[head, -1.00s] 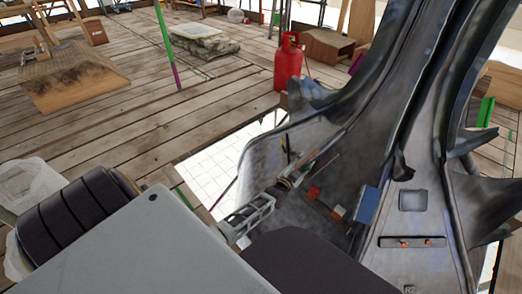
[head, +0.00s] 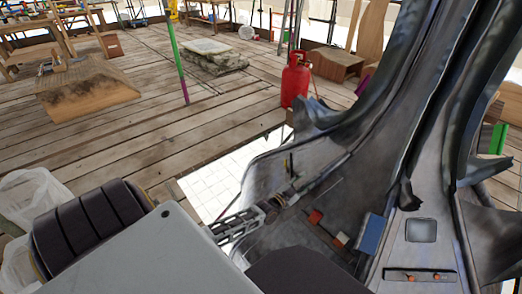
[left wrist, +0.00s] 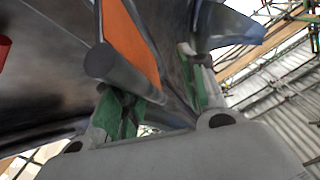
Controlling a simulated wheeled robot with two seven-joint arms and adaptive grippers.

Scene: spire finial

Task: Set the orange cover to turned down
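In the left wrist view an orange panel (left wrist: 132,42), which may be the orange cover, lies on the dark metal just beyond my left gripper (left wrist: 160,98). Its two green-padded fingers are apart, and a dark grey cylinder shows in front of the panel near the left finger. I cannot tell if anything touches. In the head view my left gripper (head: 285,199) is over the inner face of the grey metal spire (head: 435,185). Which piece is the cover is unclear there. My right gripper does not show.
The spire's tall curved ribs and leaf-like edges rise close on the right. A floor opening (head: 215,180) shows pale tiles beneath. A red gas cylinder (head: 295,82) stands behind it.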

